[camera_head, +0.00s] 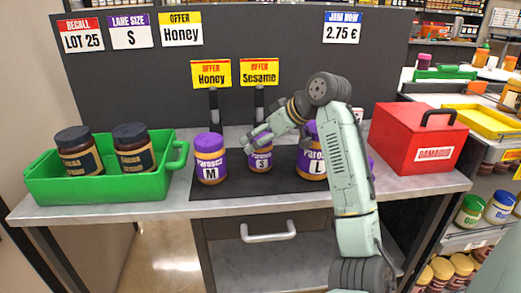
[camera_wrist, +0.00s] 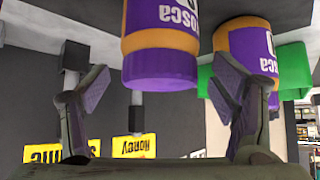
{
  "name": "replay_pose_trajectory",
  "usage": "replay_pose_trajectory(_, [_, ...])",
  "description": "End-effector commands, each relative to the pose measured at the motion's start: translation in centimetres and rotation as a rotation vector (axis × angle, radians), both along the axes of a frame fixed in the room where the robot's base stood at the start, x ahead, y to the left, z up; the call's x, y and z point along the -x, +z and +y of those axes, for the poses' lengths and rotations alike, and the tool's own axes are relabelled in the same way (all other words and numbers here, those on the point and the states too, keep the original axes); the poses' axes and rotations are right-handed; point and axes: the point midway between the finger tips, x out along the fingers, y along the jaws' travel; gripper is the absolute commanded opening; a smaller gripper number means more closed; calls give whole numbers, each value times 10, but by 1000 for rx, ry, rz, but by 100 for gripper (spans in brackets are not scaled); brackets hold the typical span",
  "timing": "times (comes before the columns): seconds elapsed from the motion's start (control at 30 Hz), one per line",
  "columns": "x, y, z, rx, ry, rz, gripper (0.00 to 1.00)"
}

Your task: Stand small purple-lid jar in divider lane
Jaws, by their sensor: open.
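The small purple-lid jar (camera_head: 260,162), marked S, stands upright on the dark mat (camera_head: 230,190), between the M jar (camera_head: 210,165) and the L jar (camera_head: 312,168). My gripper (camera_head: 258,138) is open at its lid, partly covering it. In the wrist view, which is upside down, a purple-lid jar (camera_wrist: 160,42), apparently the small one, lies between my spread fingers (camera_wrist: 158,85). The fingers do not appear closed on it. I cannot make out a divider lane.
A green crate (camera_head: 165,183) with two dark-lid jars stands left. A red box (camera_head: 418,135) marked DAMAGED stands right. A grey panel (camera_head: 290,50) with signs, one reading lane size S, stands behind. Stocked shelves are at far right. My arm hides part of the L jar.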

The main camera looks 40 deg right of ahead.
Motion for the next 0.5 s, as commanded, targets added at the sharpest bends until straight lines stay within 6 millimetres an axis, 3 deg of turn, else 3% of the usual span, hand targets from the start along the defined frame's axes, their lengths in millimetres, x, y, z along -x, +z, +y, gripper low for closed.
replay_pose_trajectory(0.27, [-2,-2,0,0,-1,-1,79])
replay_pose_trajectory(0.5, [-2,-2,0,0,-1,-1,63])
